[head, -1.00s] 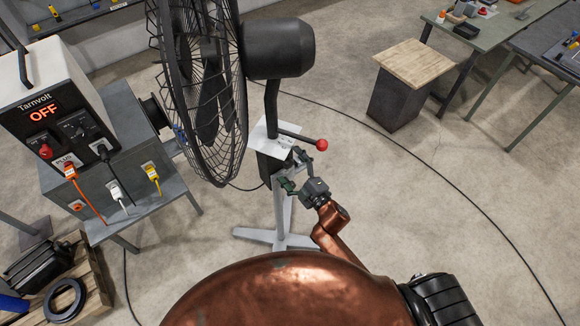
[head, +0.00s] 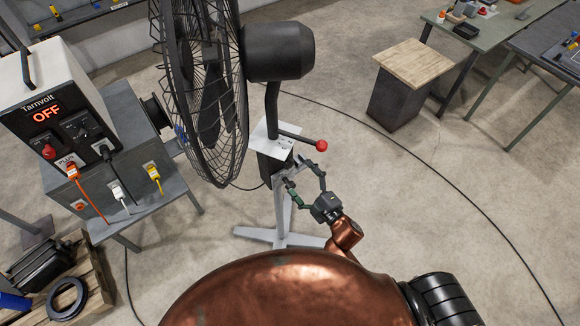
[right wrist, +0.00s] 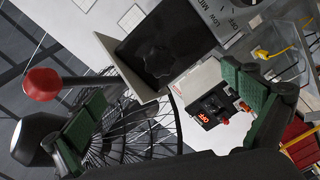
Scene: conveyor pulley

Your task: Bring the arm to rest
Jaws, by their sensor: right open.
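My right gripper (head: 303,178) is open and empty in the head view, just in front of the fan stand's post and below the lever. In the right wrist view its two green-padded fingers (right wrist: 167,100) are spread wide with nothing between them. Beyond them a dark square housing with a round black knob (right wrist: 158,55) shows on the control box, beside a scale reading "Low". My copper-coloured right arm (head: 346,234) reaches forward from the lower middle of the head view. My left gripper is not in view.
A large caged fan (head: 205,95) stands on a post, with a red-ball lever (head: 321,145) close above the gripper. A power unit (head: 60,120) reading OFF, with plugged cables, stands left. A wood-topped block (head: 412,75) stands right. The floor right of the gripper is mostly clear.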

